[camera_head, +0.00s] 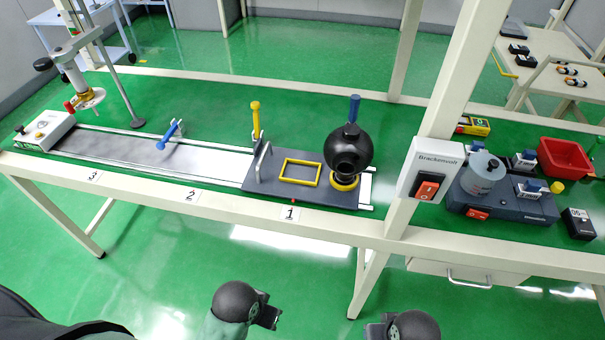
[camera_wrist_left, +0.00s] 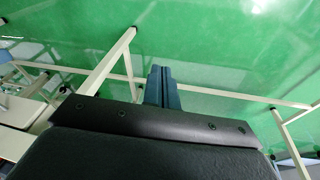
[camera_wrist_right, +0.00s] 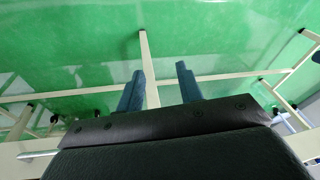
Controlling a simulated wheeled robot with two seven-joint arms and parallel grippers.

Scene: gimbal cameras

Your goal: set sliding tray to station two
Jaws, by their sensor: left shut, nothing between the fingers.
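The sliding tray (camera_head: 328,196) is a dark plate on the rail, beside the label "1" (camera_head: 291,214). It carries a metal handle (camera_head: 262,161) at its left end, a flat yellow frame (camera_head: 300,172) and a black hollow ball (camera_head: 349,150) at its right end. The label "2" (camera_head: 190,195) is left of the tray and the label "3" (camera_head: 94,176) further left. My left gripper (camera_wrist_left: 162,86) is shut and empty, fingers together. My right gripper (camera_wrist_right: 160,87) is open and empty, fingers apart. Both arms are low before the bench, away from the tray.
The rail (camera_head: 130,150) left of the tray is bare. A blue-handled peg (camera_head: 168,136) and a yellow-handled peg (camera_head: 255,118) stand near its far side. A frame post (camera_head: 440,105) and a Brackenvolt switch box (camera_head: 430,172) stand right of the tray. A red bin (camera_head: 565,160) is further right.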

